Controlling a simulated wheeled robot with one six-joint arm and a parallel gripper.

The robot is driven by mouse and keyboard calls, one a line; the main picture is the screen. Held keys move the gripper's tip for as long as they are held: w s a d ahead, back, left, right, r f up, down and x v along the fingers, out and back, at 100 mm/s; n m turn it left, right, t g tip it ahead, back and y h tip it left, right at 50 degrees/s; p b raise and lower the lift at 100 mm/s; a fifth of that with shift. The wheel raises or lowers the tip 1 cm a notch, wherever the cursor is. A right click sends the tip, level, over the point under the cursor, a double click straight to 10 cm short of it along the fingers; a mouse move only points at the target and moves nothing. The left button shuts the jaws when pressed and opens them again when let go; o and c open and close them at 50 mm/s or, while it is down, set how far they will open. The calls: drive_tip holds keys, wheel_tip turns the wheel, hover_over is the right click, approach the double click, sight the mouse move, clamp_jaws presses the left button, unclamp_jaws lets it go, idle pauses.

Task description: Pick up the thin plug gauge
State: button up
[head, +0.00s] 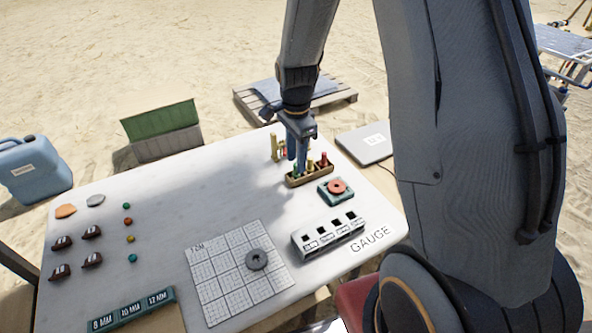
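A small wooden rack (310,179) near the table's far right side holds several upright plug gauges with coloured handles. A red-handled gauge (323,160) stands at its right end, and a green one (296,169) shows at its left, close to my fingers. Which gauge is the thin one is too small to tell. My gripper (297,160) points down at the left part of the rack, its fingertips close to the handles. Whether its fingers are apart or closed on a gauge cannot be made out.
A teal block with an orange ring (338,187) and a white slotted block (328,237) stand in front of the rack. A small brass-coloured stand (275,147) is just left of my gripper. A laptop-like grey case (365,142) lies to the right.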

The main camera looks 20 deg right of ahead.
drive_tip(key=shift+f, duration=1.45)
clamp_jaws()
